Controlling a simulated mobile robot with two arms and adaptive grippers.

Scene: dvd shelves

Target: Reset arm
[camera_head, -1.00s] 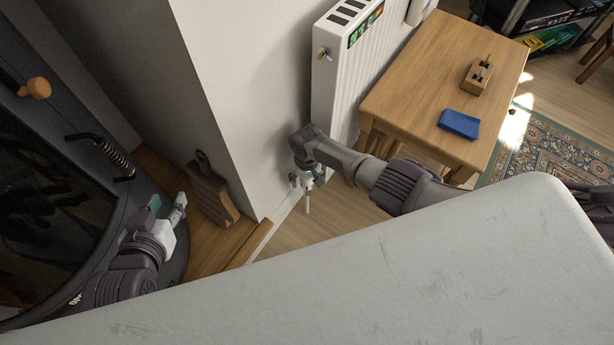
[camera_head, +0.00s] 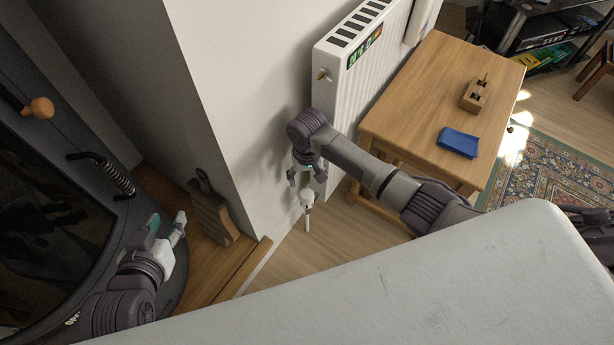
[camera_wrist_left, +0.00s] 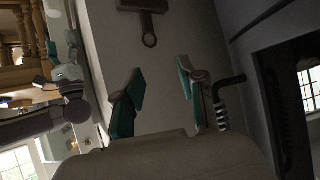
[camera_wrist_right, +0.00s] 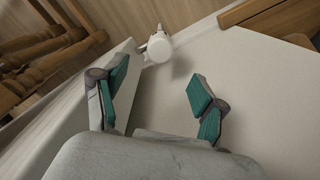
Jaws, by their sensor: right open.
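My left gripper (camera_head: 168,232) is at the lower left in the head view, beside the dark stove. In the left wrist view its two green-padded fingers (camera_wrist_left: 161,78) are spread with nothing between them. My right gripper (camera_head: 306,174) points down near the wall corner and radiator. In the right wrist view its fingers (camera_wrist_right: 158,78) are apart and empty. A small white round-topped thing (camera_head: 307,198) shows just below the right gripper, and it also shows beyond the fingertips in the right wrist view (camera_wrist_right: 157,46). It looks apart from the fingers.
The dark stove (camera_head: 52,190) with a coiled handle stands close to the left arm. A brush-like wooden thing (camera_head: 211,212) leans by the wall. A white radiator (camera_head: 350,95) and wooden table (camera_head: 420,92) with a blue cloth (camera_head: 458,142) are near the right arm.

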